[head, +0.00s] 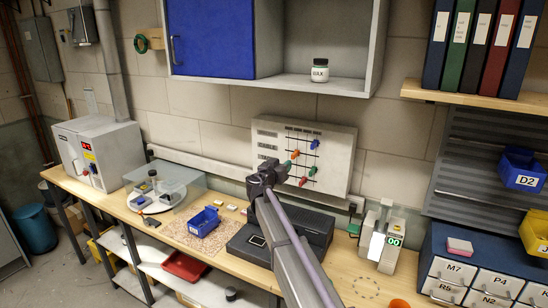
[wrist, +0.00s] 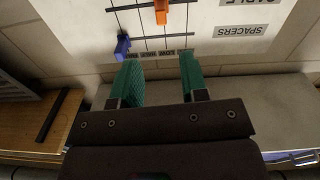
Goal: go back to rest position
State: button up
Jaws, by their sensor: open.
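My gripper (head: 284,167) is in front of the wall board (head: 335,150), a pale panel with a black grid and several coloured pieces on it. My arm reaches up to it from the bottom of the head view. In the wrist view my gripper (wrist: 160,78) shows two teal fingers, apart, with nothing between them. The board (wrist: 185,25) lies beyond the fingertips, with an orange piece (wrist: 161,12) and a blue piece (wrist: 122,46) on it. I cannot tell how far the tips are from the board.
A black case (head: 315,222) lies on the bench below my arm. A blue bin (head: 204,222) is to its left, and a white device reading 00 (head: 384,240) to its right. The wall cabinet (head: 338,97) hangs above, with a jar (head: 320,70) on its shelf. Blue drawers (head: 475,255) stand at the right.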

jog(key=s+d+f+n+g+y+b, duration=0.1)
jog(key=s+d+f+n+g, duration=0.15)
jog(key=s+f+g, duration=0.55)
jog(key=s+d+f+n+g+y+b, duration=0.1)
jog(key=s+d+f, duration=0.4)
jog(key=s, duration=0.7)
jog(key=s+a+f+n+g+y+b, duration=0.1)
jog(key=s+f+g+y+b, duration=0.2)
jog(key=s, duration=1)
jog(key=s+f+n+g+y+b, duration=0.1)
jog(key=s+f+g+y+b, duration=0.2)
jog(key=s+f, duration=0.6)
jog(key=s+y, duration=0.1)
jog(key=s, duration=0.3)
jog(key=shift+s+a+f+y, duration=0.3)
jog(key=shift+a+y, duration=0.05)
jog(key=shift+y, duration=0.05)
jog(key=shift+w, duration=0.1)
